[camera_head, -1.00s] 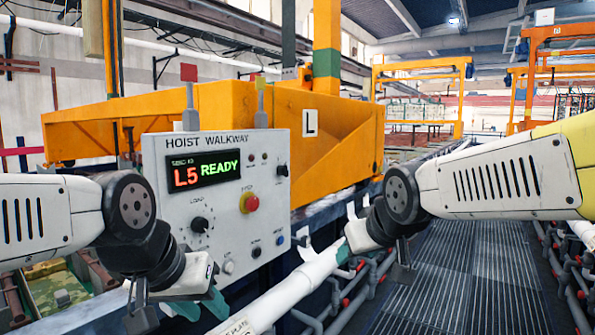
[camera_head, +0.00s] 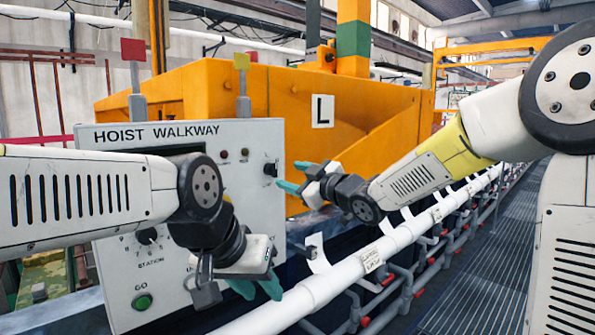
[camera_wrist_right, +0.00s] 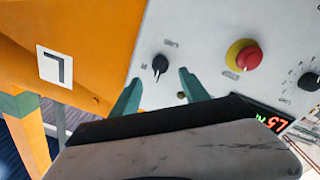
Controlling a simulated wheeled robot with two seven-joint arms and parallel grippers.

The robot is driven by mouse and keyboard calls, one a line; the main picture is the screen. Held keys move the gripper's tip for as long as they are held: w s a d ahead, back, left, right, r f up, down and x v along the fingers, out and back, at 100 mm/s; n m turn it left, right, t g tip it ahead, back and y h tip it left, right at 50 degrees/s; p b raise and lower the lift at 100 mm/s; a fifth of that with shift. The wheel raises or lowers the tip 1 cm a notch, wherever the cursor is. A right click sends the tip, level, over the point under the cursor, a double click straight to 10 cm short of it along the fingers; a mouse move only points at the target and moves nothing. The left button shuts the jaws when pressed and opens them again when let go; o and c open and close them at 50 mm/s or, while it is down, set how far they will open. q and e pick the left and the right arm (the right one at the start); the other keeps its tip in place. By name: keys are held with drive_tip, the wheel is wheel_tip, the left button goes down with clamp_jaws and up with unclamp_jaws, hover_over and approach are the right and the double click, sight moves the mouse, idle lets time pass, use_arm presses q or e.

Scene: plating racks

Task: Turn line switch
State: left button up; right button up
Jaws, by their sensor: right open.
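The line switch is a black rotary knob (camera_head: 270,169) at the right edge of the grey HOIST WALKWAY panel (camera_head: 105,135). My right gripper (camera_head: 296,177) is open just right of the knob, fingers toward it. In the right wrist view the knob (camera_wrist_right: 160,66) sits ahead, roughly between the two green fingertips (camera_wrist_right: 160,80), with no contact visible. The small lettering around it is unreadable. My left gripper (camera_head: 258,287) is open and empty, low in front of the panel's lower right; its arm hides the display and the middle of the panel.
The panel also carries a station dial (camera_head: 147,237) and a green GO button (camera_head: 142,301). A red mushroom button (camera_wrist_right: 250,58) shows in the right wrist view. A white pipe (camera_head: 330,282) runs in front.

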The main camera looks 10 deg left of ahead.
sight(276, 170)
drive_tip(key=x, duration=0.7)
drive_tip(key=shift+a, duration=0.15)
clamp_jaws()
drive_tip(key=shift+m, duration=0.3)
drive_tip(key=m, duration=0.5)
drive_tip(key=shift+w, duration=0.1)
drive_tip(key=m, duration=0.6)
drive_tip(key=shift+g, duration=0.4)
